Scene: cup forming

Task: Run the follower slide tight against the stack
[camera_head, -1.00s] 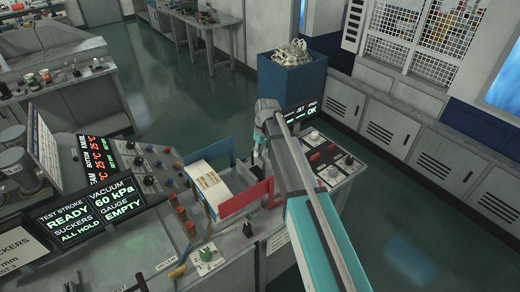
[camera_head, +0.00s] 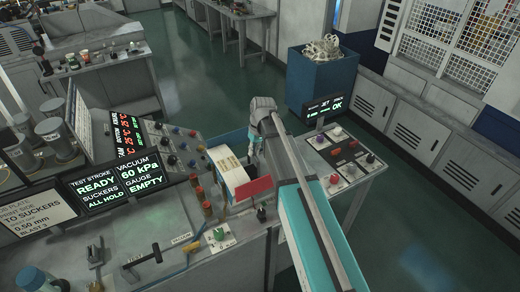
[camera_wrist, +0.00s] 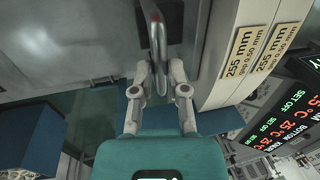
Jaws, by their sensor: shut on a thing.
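The slide's body is hard to make out. The pale stack (camera_head: 232,176) sits just left of my gripper (camera_head: 256,150) in the head view. In the wrist view, what appears to be the same stack (camera_wrist: 238,62) stands close to the right of the handle and bears "255 mm" labels. My arm and wrist hide the contact area, so I cannot tell whether slide and stack touch.
A red plate (camera_head: 252,190) stands on the near side of the stack. A control panel (camera_head: 345,160) with knobs lies right of my arm, below a display (camera_head: 325,106). Angled screens (camera_head: 117,178) and several buttons stand to the left. A blue bin (camera_head: 320,82) is behind.

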